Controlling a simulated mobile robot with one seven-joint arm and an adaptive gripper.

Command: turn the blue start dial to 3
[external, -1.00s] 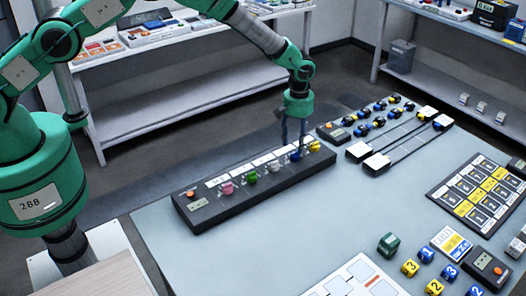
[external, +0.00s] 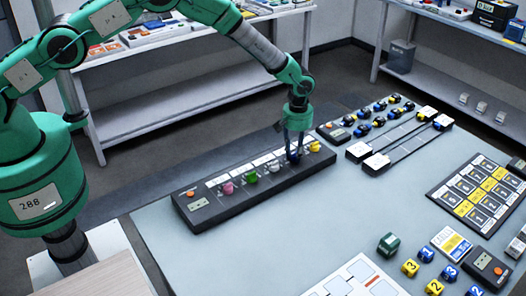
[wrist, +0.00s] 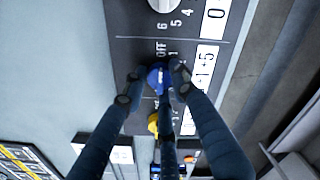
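The blue dial (wrist: 158,78) is on the dark panel, between a white dial (wrist: 165,4) and a yellow dial (wrist: 153,123) in the wrist view. My gripper (wrist: 155,80) is down over it, one fingertip on either side. Whether both fingertips press on it is unclear. An OFF mark and a 1 show beside the dial; the fingers hide other marks and its pointing direction is unclear. In the external view, my gripper (external: 294,156) points down at the dark panel (external: 255,198) and mostly covers the blue dial.
A pink dial (external: 228,188) and a green dial (external: 250,177) stand further left on the panel. A small box with an orange button (external: 333,132) and sliders (external: 398,140) lie to the right. The pale table (external: 330,220) is clear in front of the panel.

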